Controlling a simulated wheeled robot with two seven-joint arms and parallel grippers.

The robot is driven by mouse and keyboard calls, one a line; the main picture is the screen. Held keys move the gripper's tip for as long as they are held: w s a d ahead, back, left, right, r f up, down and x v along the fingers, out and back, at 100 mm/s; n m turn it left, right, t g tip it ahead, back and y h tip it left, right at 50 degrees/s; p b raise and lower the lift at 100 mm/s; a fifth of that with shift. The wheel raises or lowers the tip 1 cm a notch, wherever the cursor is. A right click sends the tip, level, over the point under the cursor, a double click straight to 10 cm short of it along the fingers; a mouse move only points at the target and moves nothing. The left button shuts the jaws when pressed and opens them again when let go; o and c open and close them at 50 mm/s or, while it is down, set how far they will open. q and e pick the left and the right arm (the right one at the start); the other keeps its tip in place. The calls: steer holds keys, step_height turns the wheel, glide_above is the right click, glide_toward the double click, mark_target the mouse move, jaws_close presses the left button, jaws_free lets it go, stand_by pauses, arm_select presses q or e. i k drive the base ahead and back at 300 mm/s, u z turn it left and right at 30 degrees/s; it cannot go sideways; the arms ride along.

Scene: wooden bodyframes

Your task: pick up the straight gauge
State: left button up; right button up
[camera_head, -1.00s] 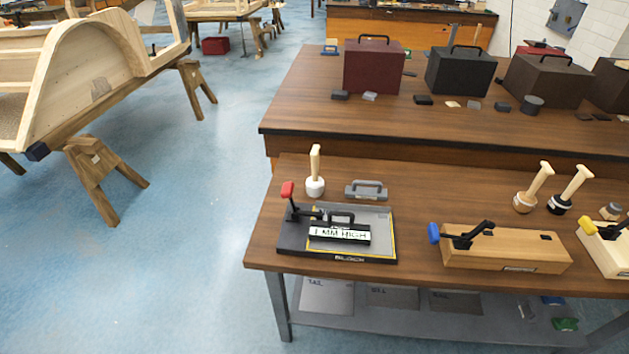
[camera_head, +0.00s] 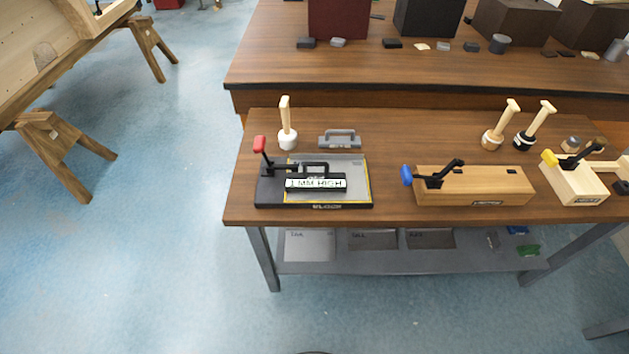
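No thing in view is plainly marked as the straight gauge. A black block with a handle and a white label reading "1 MM HIGH" (camera_head: 316,184) lies on a dark board with a grey plate (camera_head: 350,165), near the left end of the front bench. A red-tipped clamp (camera_head: 260,146) stands at the board's left side. A small grey piece with a handle (camera_head: 340,138) lies on the bench just behind the board, apart from it. Neither of my grippers is in view.
The wooden front bench (camera_head: 390,130) also holds a white-headed mallet (camera_head: 287,130), a blue-tipped clamp block (camera_head: 475,187), a yellow-tipped clamp block (camera_head: 575,185) and two more mallets. A lower shelf (camera_head: 375,262) holds flat plates.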

mark_target(304, 182)
steer(key=u, duration=0.05)
steer(key=k, duration=0.5)
steer(key=z, duration=2.25)
steer(key=i, duration=1.7)
steer(key=u, duration=2.15)
